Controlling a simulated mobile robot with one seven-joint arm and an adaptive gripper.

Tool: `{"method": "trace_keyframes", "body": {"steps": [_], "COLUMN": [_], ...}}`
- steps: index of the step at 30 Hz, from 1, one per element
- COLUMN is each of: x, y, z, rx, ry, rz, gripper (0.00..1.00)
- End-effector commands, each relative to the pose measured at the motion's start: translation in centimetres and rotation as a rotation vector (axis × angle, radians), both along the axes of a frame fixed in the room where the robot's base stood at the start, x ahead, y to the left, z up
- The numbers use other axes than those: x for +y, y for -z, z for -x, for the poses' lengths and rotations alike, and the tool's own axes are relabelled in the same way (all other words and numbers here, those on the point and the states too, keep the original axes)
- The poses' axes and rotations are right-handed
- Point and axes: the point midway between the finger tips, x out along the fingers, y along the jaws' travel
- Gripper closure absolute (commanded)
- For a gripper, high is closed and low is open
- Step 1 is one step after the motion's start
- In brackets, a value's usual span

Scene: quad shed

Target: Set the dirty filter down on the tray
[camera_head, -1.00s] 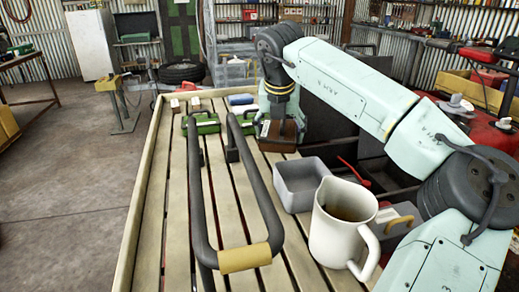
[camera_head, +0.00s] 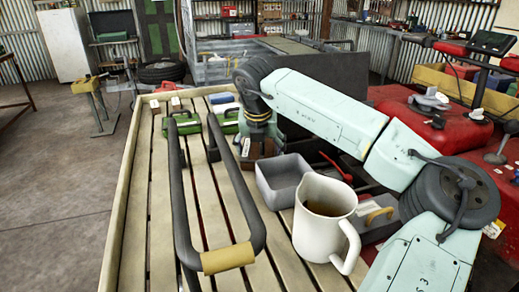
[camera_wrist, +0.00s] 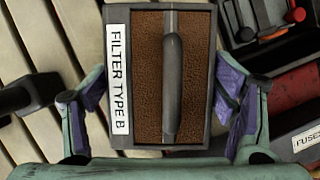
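The dirty filter (camera_wrist: 190,60) is a dark-framed block with a brown, grainy face, a grey bar handle and a white "FILTER TYPE B" label. My gripper (camera_wrist: 162,95) has its purple-padded fingers against both sides of it. In the head view the filter (camera_head: 262,148) is under my gripper (camera_head: 258,136), just over or on the pale slatted tray (camera_head: 215,212) with a raised rim. I cannot tell whether its underside touches the slats. A grey open bin (camera_head: 281,184) stands right beside it, nearer the camera.
A dark bar handle with a tan grip (camera_head: 228,257) rises over the slats. A white mug (camera_head: 318,235) with brown liquid stands at the right front. Slats left of the handle are bare.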

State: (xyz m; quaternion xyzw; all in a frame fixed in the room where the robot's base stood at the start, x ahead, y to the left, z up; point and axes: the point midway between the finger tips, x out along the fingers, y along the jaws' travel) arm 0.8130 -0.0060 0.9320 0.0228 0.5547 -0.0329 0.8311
Motion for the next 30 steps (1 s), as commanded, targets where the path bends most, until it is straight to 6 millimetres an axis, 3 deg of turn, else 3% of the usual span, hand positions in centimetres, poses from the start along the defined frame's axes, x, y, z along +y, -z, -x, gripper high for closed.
{"method": "trace_keyframes", "body": {"steps": [6,20,30], "x": [0.0,0.0,0.2], "y": [-0.1,-1.0,-7.5], "z": [0.0,0.2,2.9], "rx": [0.000,-0.002,-0.004], "ry": [0.000,0.000,0.002], "rz": [0.000,0.001,0.002], "gripper": [0.06,0.06,0.06]}}
